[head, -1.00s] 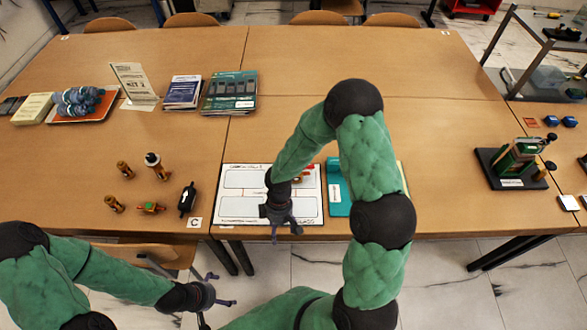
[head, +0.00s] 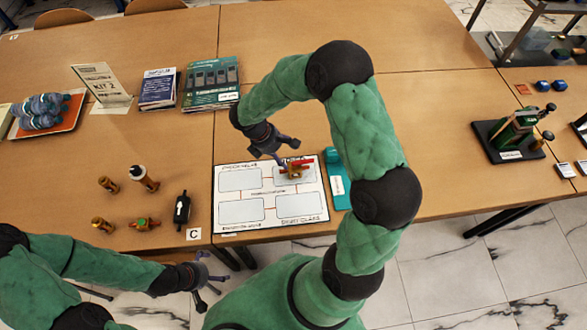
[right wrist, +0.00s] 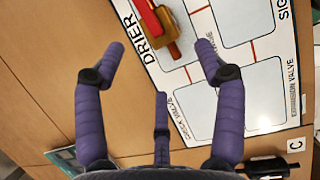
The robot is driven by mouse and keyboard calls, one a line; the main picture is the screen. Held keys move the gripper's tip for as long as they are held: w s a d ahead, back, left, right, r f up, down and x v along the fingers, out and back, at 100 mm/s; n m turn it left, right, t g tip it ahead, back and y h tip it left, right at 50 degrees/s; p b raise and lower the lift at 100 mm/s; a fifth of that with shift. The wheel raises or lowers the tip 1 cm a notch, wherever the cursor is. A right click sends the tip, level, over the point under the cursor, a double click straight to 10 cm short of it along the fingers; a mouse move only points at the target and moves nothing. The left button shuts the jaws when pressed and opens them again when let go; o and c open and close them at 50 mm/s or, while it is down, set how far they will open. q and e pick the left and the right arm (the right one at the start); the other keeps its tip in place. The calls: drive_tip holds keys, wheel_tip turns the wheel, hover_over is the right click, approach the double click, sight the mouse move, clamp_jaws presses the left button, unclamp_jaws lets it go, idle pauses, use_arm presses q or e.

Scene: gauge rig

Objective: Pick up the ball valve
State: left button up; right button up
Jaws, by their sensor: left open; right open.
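The ball valve, a brass body with a red lever (head: 297,169), lies on the upper right part of the white labelled board (head: 247,206). In the right wrist view the ball valve (right wrist: 172,26) is at the top, beside the word DRIER, partly cut off by the frame edge. My right gripper (head: 272,153) is open and empty above the board, just left of the valve. In the right wrist view its three purple fingers (right wrist: 160,62) are spread, with the valve beyond their tips. My left gripper (head: 212,279) is open and empty beyond the table's front edge.
Several brass fittings (head: 144,178) and a black cylinder (head: 182,210) stand or lie left of the board. A teal folder (head: 337,180) is to its right, partly hidden by my arm. A green device on a black base (head: 508,140) stands further right. Booklets (head: 212,88) are behind.

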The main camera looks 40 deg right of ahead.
sight(292, 164)
drive_tip(key=shift+x, duration=1.2)
drive_tip(key=shift+d+f+b, duration=0.1)
drive_tip(key=shift+f+b, duration=0.2)
drive_tip(key=shift+f, duration=0.15)
drive_tip(key=b+x, duration=0.1)
drive_tip(key=x, duration=0.3)
drive_tip(key=shift+s+d+f, duration=0.1)
drive_tip(key=shift+d, duration=0.05)
drive_tip(key=shift+c, duration=0.3)
clamp_jaws()
